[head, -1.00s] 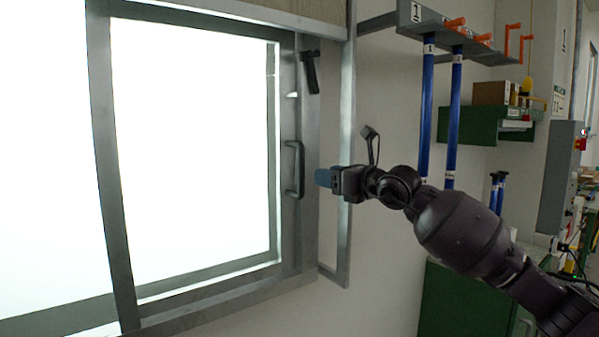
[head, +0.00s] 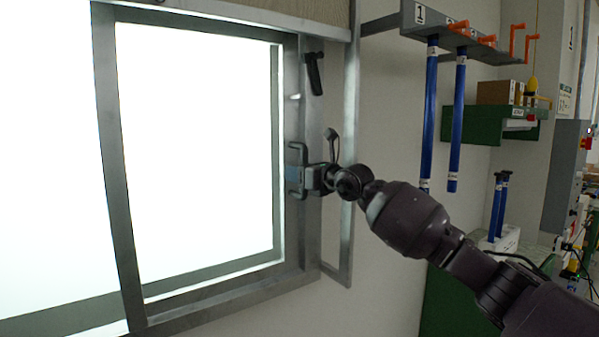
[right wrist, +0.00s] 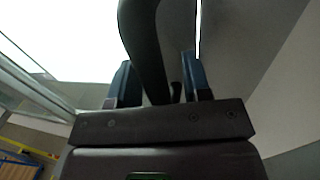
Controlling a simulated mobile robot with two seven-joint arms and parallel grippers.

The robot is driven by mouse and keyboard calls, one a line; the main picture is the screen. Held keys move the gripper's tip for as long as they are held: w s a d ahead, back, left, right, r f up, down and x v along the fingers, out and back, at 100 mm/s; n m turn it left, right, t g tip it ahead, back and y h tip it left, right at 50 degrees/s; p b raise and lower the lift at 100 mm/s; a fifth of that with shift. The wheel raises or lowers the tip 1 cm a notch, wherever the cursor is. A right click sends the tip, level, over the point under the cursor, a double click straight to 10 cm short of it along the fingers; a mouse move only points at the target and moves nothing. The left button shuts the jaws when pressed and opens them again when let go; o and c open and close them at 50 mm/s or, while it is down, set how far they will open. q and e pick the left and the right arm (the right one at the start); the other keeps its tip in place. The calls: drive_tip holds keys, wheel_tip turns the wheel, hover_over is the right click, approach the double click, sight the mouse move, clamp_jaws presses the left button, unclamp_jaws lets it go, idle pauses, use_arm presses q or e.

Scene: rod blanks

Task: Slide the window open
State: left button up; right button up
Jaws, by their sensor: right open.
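The window (head: 200,150) is a bright pane in a grey metal frame and looks closed at its right edge. Its dark upright bar handle (head: 298,150) sits on the right stile. A dark lever (head: 314,75) hangs above it on the frame. My right gripper (head: 293,180) is at the lower part of the handle. In the right wrist view the handle (right wrist: 143,40) passes between the two blue fingers of the right gripper (right wrist: 160,82), with space on the right side. The gripper is open around it. My left gripper is not in view.
A grey rack (head: 455,35) on the wall holds blue rods (head: 429,115) and orange hooks. A green shelf (head: 490,125) with a cardboard box (head: 498,92) is behind it.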

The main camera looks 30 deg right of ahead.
clamp_jaws()
idle(0.3)
drive_tip(key=shift+a, duration=0.1)
